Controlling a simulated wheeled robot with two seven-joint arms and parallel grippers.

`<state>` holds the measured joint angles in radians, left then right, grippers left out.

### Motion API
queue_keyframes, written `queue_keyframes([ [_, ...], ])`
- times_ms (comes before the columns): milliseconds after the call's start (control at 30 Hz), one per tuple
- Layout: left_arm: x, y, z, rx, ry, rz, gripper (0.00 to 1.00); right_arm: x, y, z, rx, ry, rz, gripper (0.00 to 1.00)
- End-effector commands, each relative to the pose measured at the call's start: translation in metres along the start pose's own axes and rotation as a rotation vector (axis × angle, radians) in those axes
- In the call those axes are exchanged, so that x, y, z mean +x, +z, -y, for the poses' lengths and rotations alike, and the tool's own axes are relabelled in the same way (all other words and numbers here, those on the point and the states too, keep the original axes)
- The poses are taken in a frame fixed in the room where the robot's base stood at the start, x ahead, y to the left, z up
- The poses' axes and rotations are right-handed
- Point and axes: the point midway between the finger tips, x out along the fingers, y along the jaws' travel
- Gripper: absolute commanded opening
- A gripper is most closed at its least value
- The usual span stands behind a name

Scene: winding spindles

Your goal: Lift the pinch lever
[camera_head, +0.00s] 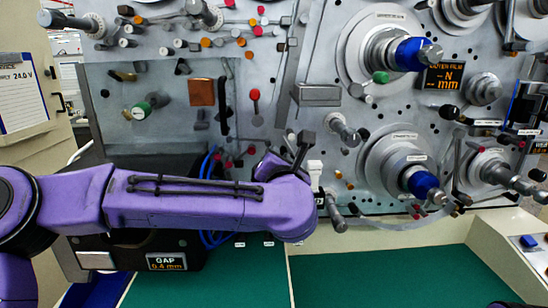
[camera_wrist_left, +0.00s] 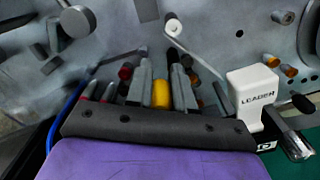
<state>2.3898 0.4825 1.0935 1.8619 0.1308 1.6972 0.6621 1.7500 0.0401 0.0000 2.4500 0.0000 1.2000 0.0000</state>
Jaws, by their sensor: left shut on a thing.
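My left gripper (camera_wrist_left: 161,72) is in front of the grey machine panel, its two grey fingers pointing at it. It is shut on what I take to be the pinch lever; the contact is mostly hidden behind the fingers. A yellow roller (camera_wrist_left: 160,95) shows between the finger bases. In the head view my purple left wrist hides most of the gripper, and a dark block-ended bar (camera_head: 303,147) stands just above it. A white block marked LEADER (camera_wrist_left: 252,95) is right of the fingers; it also shows in the head view (camera_head: 315,168).
A pale arm with a white-ended roller (camera_wrist_left: 172,27) slants close above the right finger. Blue-hubbed spindles (camera_head: 426,184) stand out at the right. A black GAP display (camera_head: 166,262) is below my forearm. The green surface (camera_head: 400,275) below is clear.

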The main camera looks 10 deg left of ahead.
Motion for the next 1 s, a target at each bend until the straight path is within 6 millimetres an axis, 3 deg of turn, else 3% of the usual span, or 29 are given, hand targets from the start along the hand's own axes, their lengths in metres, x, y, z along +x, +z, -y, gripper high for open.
queue_keyframes([
  [700, -0.0007, -0.0012, 0.006, 0.071, -0.004, -0.002, 0.0, 0.0003, 0.0001, 0.0, 0.0, 0.0, 0.0, 0.0],
  [733, -0.0007, -0.0013, 0.006, 0.07, -0.004, -0.002, 0.32, 0.0003, 0.0001, 0.0001, 0.0, 0.0, 0.0, 0.0],
  [800, -0.0007, -0.001, 0.0058, 0.07, -0.003, -0.001, 0.48, 0.0003, 0.0001, 0.0, 0.0, 0.0, 0.0, 0.0],
  [1000, -0.0004, -0.0007, 0.0048, 0.068, -0.002, -0.001, 0.48, 0.0002, 0.0001, 0.0001, 0.0, 0.0, 0.0, 0.0],
])
